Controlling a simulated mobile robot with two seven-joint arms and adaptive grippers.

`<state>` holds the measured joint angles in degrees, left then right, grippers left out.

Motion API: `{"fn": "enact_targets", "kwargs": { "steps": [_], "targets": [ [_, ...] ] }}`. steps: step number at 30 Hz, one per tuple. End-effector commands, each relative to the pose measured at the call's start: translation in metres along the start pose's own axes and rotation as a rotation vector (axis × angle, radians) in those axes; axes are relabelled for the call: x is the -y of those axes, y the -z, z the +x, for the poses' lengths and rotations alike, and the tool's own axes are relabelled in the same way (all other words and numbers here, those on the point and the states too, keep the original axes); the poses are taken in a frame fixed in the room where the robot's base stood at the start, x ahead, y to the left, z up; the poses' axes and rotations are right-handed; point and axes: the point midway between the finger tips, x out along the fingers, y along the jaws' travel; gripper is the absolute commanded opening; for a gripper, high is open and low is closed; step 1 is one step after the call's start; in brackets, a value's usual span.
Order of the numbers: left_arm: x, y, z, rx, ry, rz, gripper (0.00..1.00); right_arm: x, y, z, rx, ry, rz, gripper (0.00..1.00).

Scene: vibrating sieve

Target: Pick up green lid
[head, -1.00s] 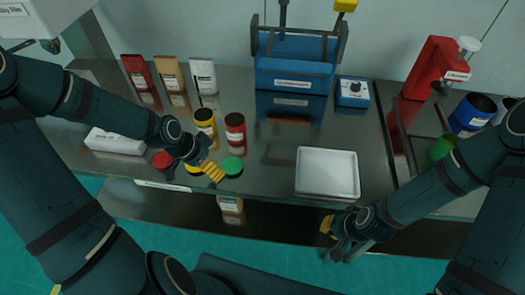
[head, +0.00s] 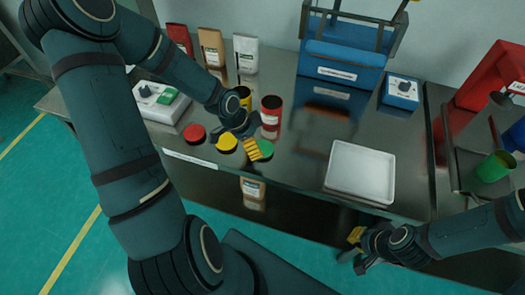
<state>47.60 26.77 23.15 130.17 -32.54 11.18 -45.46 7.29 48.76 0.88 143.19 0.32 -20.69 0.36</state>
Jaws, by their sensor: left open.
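The green lid (head: 265,148) lies flat on the dark steel table near its front edge. It is the rightmost of three lids, beside the yellow lid (head: 227,144) and the red lid (head: 194,134). My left gripper (head: 245,146) is open. Its yellow finger pad is over the left side of the green lid and hides part of it. I cannot tell whether it touches the lid. My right gripper (head: 355,246) is at the table's front edge, below the white tray; its opening is unclear.
A red jar (head: 271,113) and a partly hidden yellow jar (head: 243,95) stand behind the lids. A white tray (head: 360,173) lies to the right, a white device (head: 158,103) to the left. The blue sieve machine (head: 341,72) stands behind. The table between jars and tray is clear.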

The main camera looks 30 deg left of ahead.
Motion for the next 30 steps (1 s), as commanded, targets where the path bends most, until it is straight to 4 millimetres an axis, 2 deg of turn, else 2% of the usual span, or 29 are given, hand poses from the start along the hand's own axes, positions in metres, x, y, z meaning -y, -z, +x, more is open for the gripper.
{"fn": "enact_targets", "kwargs": {
  "steps": [10,20,23,24,30],
  "targets": [
    [0.0,0.005,0.045,0.0,-0.001,0.0,1.0,-0.008,-0.009,0.021,0.018,0.002,-0.006,0.0],
    [0.0,0.006,0.05,0.0,0.0,-0.001,1.0,-0.008,-0.01,0.021,0.022,0.002,-0.006,0.0],
    [0.0,0.006,0.05,0.0,0.0,-0.001,0.68,-0.008,-0.01,0.021,0.022,0.002,-0.006,0.0],
    [0.0,0.006,0.05,0.0,0.0,-0.001,0.54,-0.008,-0.01,0.021,0.022,0.002,-0.006,0.0],
    [0.0,0.006,0.05,0.0,0.0,-0.001,0.54,-0.008,-0.01,0.021,0.022,0.002,-0.006,0.0]
  ]
}}
